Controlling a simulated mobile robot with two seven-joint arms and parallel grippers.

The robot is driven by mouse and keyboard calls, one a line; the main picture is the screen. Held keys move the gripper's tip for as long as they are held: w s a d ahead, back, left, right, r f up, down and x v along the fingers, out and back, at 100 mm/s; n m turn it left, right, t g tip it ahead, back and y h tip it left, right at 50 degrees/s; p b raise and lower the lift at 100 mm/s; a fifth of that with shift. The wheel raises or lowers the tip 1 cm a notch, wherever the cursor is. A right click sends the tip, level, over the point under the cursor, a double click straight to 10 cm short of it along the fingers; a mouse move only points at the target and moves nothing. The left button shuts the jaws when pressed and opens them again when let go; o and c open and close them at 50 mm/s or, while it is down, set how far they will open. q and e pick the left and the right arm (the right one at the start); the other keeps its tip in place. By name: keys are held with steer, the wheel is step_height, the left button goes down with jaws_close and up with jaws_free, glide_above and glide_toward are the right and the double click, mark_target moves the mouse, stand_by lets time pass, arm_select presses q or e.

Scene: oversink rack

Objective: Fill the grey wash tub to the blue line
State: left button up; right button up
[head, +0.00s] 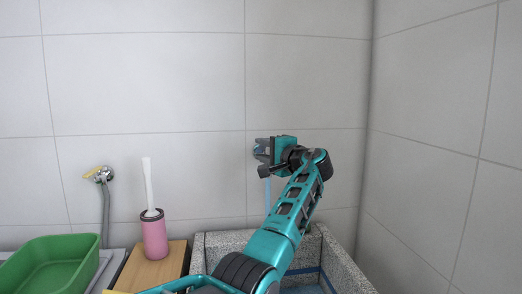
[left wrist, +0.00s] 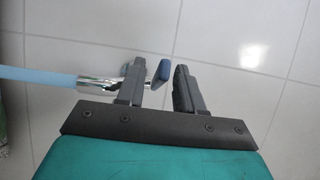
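The grey wash tub (head: 345,263) is a speckled stone basin at the lower right of the head view, with a blue line (head: 304,270) along its inner wall. My arm hides much of it; a bluish surface shows low inside. My left gripper (head: 261,150) is at the wall tap above the tub.
A green basin (head: 50,262) stands at the lower left. A pink brush holder (head: 154,236) with a white handle stands on a wooden board (head: 150,270) left of the tub. A second tap (head: 99,175) with a hose is on the wall. Tiled walls close the back and right.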

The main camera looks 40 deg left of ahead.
arm_select(q)
steer(key=v, duration=1.1)
steer(key=shift+d, duration=0.3)
stand_by(6.6)
